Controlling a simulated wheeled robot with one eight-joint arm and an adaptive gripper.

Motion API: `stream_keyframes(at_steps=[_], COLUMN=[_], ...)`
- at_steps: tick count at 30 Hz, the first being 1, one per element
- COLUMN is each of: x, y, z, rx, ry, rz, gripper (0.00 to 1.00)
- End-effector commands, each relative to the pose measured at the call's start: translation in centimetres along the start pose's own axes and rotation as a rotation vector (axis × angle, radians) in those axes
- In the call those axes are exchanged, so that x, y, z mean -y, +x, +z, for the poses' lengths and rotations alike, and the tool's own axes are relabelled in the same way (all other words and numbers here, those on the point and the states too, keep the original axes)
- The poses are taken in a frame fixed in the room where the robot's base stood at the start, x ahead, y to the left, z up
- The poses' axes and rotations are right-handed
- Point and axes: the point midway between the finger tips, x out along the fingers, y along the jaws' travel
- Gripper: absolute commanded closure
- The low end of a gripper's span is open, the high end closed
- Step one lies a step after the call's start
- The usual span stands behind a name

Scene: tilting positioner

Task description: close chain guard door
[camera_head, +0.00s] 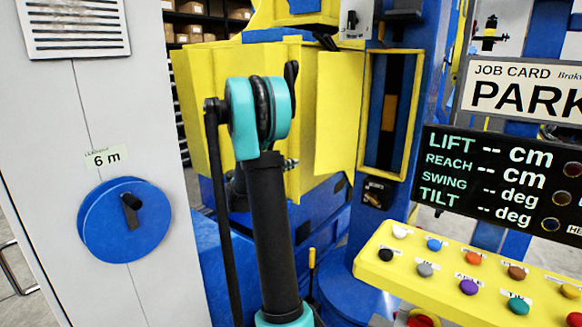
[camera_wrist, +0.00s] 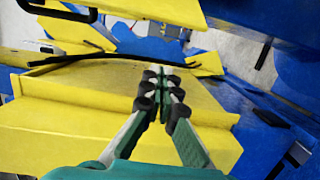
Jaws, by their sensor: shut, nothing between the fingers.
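A tall yellow-framed opening (camera_head: 391,115) with a dark inside is on the blue column (camera_head: 425,110). A flat yellow panel (camera_head: 338,112), which looks like the chain guard door, stands at the left edge of this frame, swung out so that the opening is uncovered. My arm stands in front of the yellow housing, left of the panel, and hides my gripper in the head view. In the wrist view my gripper (camera_wrist: 161,76) is shut and empty, its fingertips over a broad yellow surface (camera_wrist: 75,95). I cannot tell whether it touches, or whether this surface is the door.
A yellow button console (camera_head: 480,270) and a dark readout board (camera_head: 500,180) stand at the right. A grey cabinet (camera_head: 100,120) with a blue dial (camera_head: 110,225) is at the left. Yellow housing (camera_head: 205,130) lies behind my arm. A blue base (camera_head: 345,225) is below.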

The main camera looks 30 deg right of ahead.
Motion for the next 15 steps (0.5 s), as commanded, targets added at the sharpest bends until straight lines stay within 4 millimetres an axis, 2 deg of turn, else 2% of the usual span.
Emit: stream_keyframes(at_steps=[3, 10, 15], x=[0.1, 0.1, 0.0], y=[2.6, 7.0, 5.8], z=[0.1, 0.1, 2.5], rx=[0.004, 0.003, 0.000], ry=[0.000, 0.000, 0.001], rz=[-0.001, -0.001, -0.002], gripper=[1.00, 1.00, 1.00])
